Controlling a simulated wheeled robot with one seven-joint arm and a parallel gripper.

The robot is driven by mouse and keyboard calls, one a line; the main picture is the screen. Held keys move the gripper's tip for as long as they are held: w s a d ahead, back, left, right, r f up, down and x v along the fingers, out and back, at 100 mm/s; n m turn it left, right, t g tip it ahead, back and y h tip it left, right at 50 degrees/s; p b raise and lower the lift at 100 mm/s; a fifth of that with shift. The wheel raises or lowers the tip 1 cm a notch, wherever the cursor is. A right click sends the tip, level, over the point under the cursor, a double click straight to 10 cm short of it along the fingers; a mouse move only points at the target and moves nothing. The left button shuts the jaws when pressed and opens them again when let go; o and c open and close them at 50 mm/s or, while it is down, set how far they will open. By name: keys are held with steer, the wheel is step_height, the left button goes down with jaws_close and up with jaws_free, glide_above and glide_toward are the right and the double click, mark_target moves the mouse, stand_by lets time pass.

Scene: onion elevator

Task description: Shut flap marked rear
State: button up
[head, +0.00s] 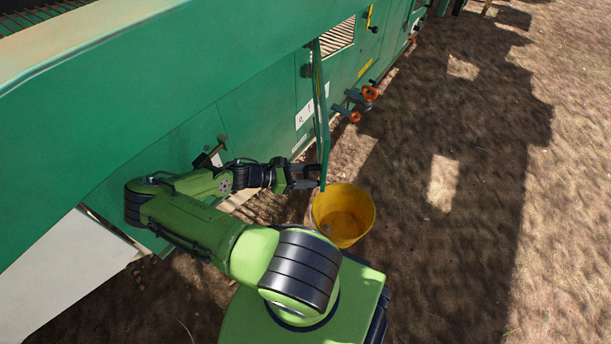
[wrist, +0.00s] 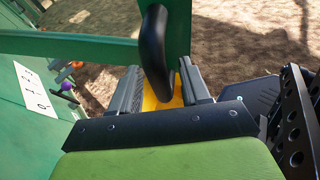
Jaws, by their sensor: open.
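A green flap (head: 321,120) stands open, sticking out from the side of the green machine and seen nearly edge-on in the head view. No rear marking is readable on it. In the wrist view the flap (wrist: 178,30) fills the top middle and carries a black bar handle (wrist: 154,50). My gripper (head: 312,178) is at the flap's lower outer end. In the wrist view my gripper (wrist: 160,90) is open, with one grey finger on each side of the handle's lower end. I cannot tell whether either finger touches it.
A yellow bucket (head: 343,225) stands on the ground just below my gripper. Orange knobs (head: 369,92) stick out from the machine beyond the flap. A white label (wrist: 36,88) is on the machine's side. The bare soil (head: 480,230) to the right is clear.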

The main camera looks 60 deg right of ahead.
steer(key=shift+s+d, duration=0.1)
jaws_close()
stand_by(0.4)
